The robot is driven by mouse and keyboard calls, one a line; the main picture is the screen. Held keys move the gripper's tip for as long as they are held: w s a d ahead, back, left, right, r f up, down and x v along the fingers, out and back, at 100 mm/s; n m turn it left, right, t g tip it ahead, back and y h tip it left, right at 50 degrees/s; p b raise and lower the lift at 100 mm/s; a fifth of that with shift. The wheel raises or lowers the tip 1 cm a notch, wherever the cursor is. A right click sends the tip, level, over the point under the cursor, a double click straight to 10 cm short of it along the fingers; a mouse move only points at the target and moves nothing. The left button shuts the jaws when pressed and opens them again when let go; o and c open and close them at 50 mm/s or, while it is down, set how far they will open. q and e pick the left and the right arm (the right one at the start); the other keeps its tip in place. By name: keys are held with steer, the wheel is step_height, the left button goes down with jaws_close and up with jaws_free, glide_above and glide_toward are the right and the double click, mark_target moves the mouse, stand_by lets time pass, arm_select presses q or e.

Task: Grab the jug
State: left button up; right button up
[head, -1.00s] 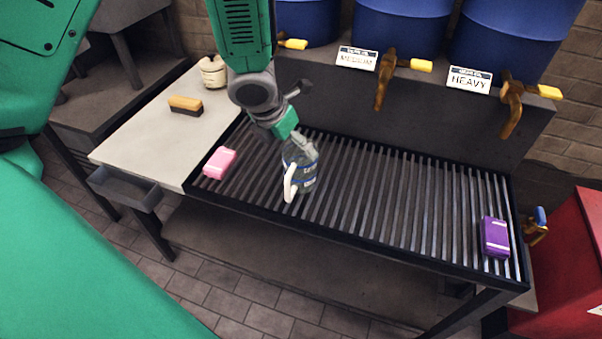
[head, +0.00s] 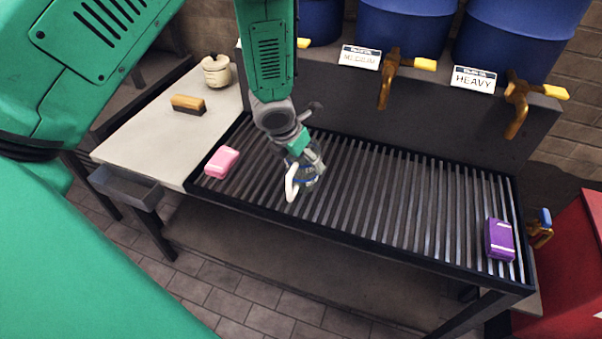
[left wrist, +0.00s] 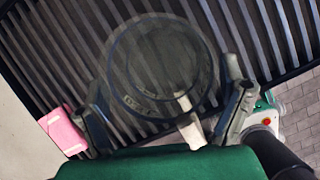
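The jug (head: 291,184) is a clear vessel with a white handle, standing on the slatted grate. In the left wrist view its round see-through body (left wrist: 160,62) lies between my fingers, with the white handle toward the bottom of the picture. My left gripper (head: 309,166) is directly over the jug and points down, covering much of its top in the head view. In the left wrist view the gripper (left wrist: 167,105) is open, one finger on each side of the jug, with small gaps apparent; contact is not clear. My right gripper is not in view.
The black grate (head: 400,205) holds a pink pack (head: 221,162) at left and a purple pack (head: 499,239) at far right. Brass taps (head: 388,75) jut over the back. The grate's middle is clear.

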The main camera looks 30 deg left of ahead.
arm_select(q)
steer(key=c, duration=1.3)
steer(key=shift+w, duration=0.1)
steer(key=shift+r, duration=0.1)
